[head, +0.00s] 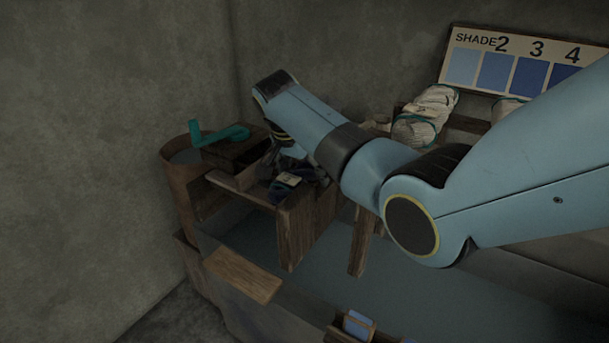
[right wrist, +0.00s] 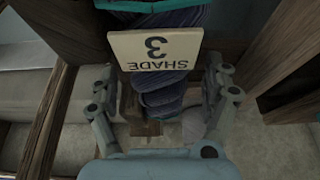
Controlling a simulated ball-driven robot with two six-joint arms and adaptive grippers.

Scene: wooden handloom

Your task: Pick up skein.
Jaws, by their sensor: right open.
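A dark blue skein (right wrist: 165,98) with a pale tag (right wrist: 155,48) reading "SHADE 3" lies in the middle of the right wrist view. A teal band crosses its top edge. My right gripper (right wrist: 160,88) is open, with one finger on each side of the skein; whether the fingers touch it I cannot tell. In the head view my right gripper (head: 290,172) is dark and partly hidden by my arm, at a wooden holder (head: 308,222). The skein's small pale tag (head: 289,179) shows there too. My left gripper is not in view.
Pale skeins (head: 425,116) lie on a rack at the back, under a shade board (head: 515,66). Wooden posts (right wrist: 50,115) flank the gripper closely. A wooden plate (head: 241,274) sits in front.

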